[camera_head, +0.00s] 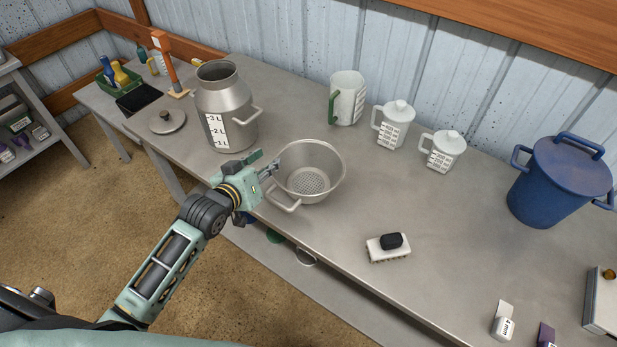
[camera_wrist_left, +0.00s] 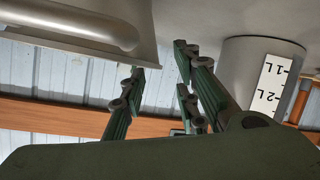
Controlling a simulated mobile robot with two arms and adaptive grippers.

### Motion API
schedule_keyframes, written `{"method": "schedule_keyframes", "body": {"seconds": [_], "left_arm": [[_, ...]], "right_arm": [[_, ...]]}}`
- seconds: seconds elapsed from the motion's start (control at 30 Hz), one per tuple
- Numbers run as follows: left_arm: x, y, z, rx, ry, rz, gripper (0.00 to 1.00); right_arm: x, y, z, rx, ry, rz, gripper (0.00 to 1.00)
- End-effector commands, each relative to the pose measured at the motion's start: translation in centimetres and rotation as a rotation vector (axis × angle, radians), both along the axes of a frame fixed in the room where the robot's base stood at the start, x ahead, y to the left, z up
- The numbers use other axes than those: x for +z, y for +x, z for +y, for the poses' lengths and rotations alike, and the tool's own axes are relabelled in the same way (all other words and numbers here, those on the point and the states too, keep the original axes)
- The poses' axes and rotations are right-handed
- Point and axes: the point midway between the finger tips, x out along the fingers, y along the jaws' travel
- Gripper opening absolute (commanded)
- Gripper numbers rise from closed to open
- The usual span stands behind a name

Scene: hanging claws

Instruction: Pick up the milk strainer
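The milk strainer (camera_head: 325,163) is a grey metal bowl with a perforated bottom, upright on the metal table. Its loop handle (camera_head: 283,206) points toward the table's front edge. My left gripper (camera_head: 268,164) is at the bowl's left side, fingers toward the rim. In the left wrist view, the picture is upside down; the fingers (camera_wrist_left: 160,64) are apart, with the strainer's edge (camera_wrist_left: 146,40) close to the left finger. I cannot tell whether they touch. The strainer's handle (camera_wrist_left: 75,22) shows at upper left there. My right gripper is not in view.
A metal milk can (camera_head: 232,95) stands left of the strainer, behind my gripper. A lid (camera_head: 167,122) lies farther left. Measuring jugs (camera_head: 347,98) stand behind. A brush with a black piece (camera_head: 388,247) lies front right. A blue lidded bucket (camera_head: 558,180) stands at the right.

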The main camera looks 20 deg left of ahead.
Motion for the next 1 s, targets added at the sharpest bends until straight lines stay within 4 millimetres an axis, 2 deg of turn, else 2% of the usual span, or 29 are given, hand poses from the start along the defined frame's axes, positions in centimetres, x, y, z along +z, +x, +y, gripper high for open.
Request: {"method": "schedule_keyframes", "body": {"seconds": [0.1, 0.27, 0.5, 0.77, 1.0], "left_arm": [[-0.4, 1.2, -0.4, 0.000, -0.001, 0.000, 0.29], [-1.3, 2.8, -1.3, 0.001, -0.003, 0.000, 0.29], [-2.5, 5.1, -1.9, 0.000, 0.001, 0.000, 0.29], [-2.6, 5.3, -2.0, -0.001, 0.001, 0.000, 0.29], [-2.6, 5.3, -2.0, 0.000, 0.001, 0.000, 0.09]], "right_arm": [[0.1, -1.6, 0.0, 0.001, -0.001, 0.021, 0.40], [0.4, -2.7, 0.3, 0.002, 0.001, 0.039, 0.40], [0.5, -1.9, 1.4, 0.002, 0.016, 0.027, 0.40], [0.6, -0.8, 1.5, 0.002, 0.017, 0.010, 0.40], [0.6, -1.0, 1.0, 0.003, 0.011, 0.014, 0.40]]}}
